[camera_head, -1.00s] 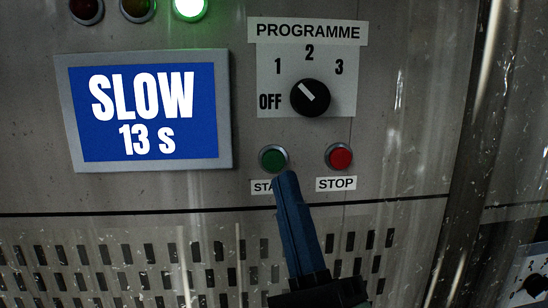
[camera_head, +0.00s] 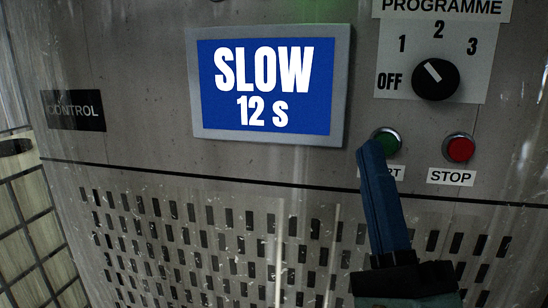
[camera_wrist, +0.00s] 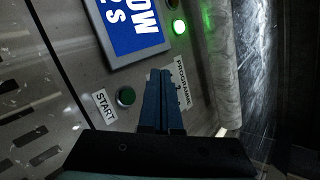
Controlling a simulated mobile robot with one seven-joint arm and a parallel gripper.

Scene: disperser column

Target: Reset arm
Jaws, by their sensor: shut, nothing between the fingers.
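My gripper (camera_head: 371,150) is shut and empty, its blue fingers pressed together and pointing up at the control panel. In the head view its tip overlaps the lower left of the green START button (camera_head: 388,140) and covers part of the START label. In the wrist view my gripper (camera_wrist: 161,78) appears beside the START button (camera_wrist: 126,96), with a visible gap in the picture. Its fingers partly cover the PROGRAMME plate there. I cannot tell the exact distance to the panel.
The screen (camera_head: 268,84) reads SLOW 12 s. The black programme knob (camera_head: 436,79) has its mark tilted up-left, towards 1. The red STOP button (camera_head: 459,148) is right of START. A green lamp (camera_wrist: 178,27) is lit. A slotted grille (camera_head: 230,240) lies below; a CONTROL label (camera_head: 75,110) is at left.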

